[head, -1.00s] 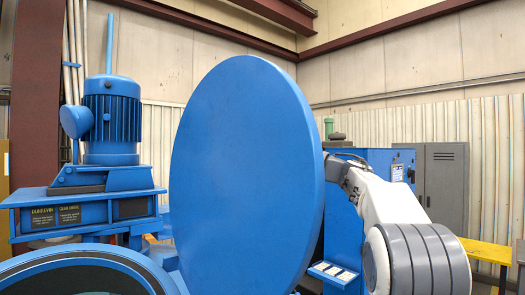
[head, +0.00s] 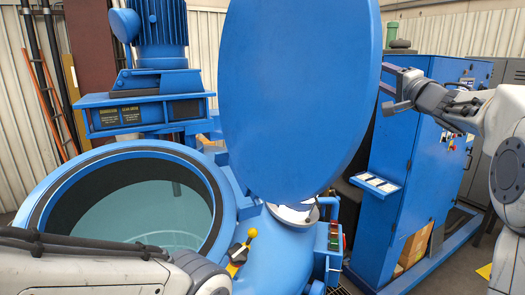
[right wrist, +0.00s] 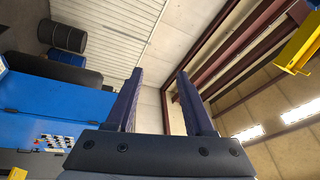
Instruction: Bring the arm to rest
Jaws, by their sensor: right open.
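My right arm comes in from the right in the head view. Its gripper (head: 388,88) is open beside the right edge of the big blue round lid (head: 295,95), with the blue control cabinet (head: 415,165) behind it. Whether it touches the lid I cannot tell. The right wrist view shows the two dark fingers (right wrist: 160,100) apart with nothing between them. The lid stands raised and nearly upright. A white and grey link of my left arm crosses the bottom left of the head view; the left gripper is not seen.
The open round furnace pit (head: 222,200) is at the left, with a pale interior. A yellow-knobbed lever (head: 243,248) and a small button box (head: 334,238) stand near the lid's base. A blue motor (head: 160,30) is behind the pit. Dark drums (right wrist: 70,38) show in the right wrist view.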

